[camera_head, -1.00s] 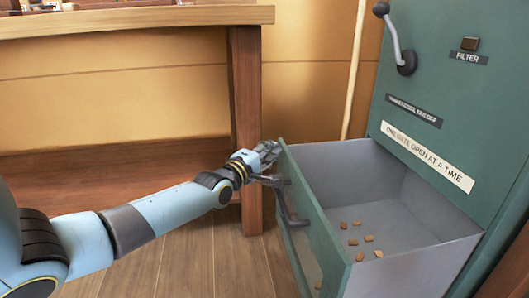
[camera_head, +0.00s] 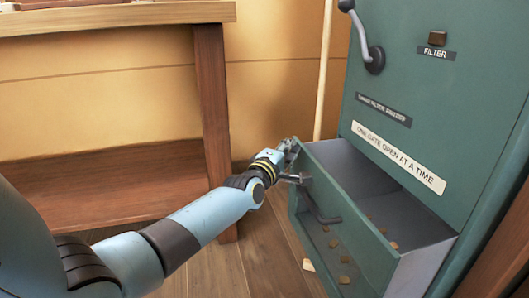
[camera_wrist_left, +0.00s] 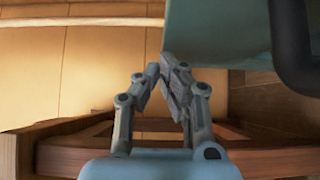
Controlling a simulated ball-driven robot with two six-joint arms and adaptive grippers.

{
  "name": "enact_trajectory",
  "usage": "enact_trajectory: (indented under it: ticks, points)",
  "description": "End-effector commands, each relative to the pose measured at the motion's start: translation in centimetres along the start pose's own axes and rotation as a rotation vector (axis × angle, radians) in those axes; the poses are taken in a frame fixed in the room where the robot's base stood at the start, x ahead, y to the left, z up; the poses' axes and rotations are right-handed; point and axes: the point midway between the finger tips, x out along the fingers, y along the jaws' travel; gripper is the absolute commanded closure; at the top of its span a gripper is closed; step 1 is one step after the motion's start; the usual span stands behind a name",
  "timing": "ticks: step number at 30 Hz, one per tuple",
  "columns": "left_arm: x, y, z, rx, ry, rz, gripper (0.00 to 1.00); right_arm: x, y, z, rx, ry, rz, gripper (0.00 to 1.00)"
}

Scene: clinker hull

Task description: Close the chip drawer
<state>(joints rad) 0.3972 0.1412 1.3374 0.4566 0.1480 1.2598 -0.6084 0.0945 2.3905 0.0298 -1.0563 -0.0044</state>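The chip drawer (camera_head: 362,210) stands partly open from the green cabinet (camera_head: 440,110), with a dark bar handle (camera_head: 321,207) on its front. Brown chips (camera_head: 393,245) lie inside on the grey floor of the drawer. My left gripper (camera_head: 291,147) is at the far upper corner of the drawer front, apparently touching it. In the left wrist view its fingertips (camera_wrist_left: 161,72) are together with nothing visible between them, and the drawer front (camera_wrist_left: 215,35) is right beside them. My right gripper is out of view.
A wooden bench (camera_head: 110,16) with a thick leg (camera_head: 213,120) stands at the left. A lever (camera_head: 368,45) is on the cabinet face above the drawer. A pale pole (camera_head: 323,75) stands behind. Several small brown pieces (camera_head: 345,260) show at the drawer front's lower part.

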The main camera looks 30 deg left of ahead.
Motion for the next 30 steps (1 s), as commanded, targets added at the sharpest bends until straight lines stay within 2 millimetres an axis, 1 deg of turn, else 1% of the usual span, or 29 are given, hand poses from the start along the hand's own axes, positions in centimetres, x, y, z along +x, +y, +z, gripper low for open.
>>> enact_trajectory:
  ticks: [1, 6, 10, 15, 21, 30]
  points:
    - [1.1, -0.1, 1.1, -0.006, 0.000, 0.001, 1.00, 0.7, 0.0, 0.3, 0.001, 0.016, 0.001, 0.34]
    - [4.2, -0.1, 4.3, -0.004, -0.001, 0.000, 1.00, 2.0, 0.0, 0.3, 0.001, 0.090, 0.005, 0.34]
    - [6.3, -0.2, 6.3, -0.003, -0.002, -0.001, 1.00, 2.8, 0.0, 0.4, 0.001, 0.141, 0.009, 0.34]
    - [8.3, -0.1, 8.3, -0.003, -0.001, 0.000, 1.00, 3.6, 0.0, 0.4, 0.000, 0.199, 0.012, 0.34]
    - [9.5, -0.1, 9.6, -0.001, -0.001, -0.001, 1.00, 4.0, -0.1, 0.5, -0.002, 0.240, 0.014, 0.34]
    - [10.0, 0.2, 10.0, -0.001, -0.001, 0.002, 1.00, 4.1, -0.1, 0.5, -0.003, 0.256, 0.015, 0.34]
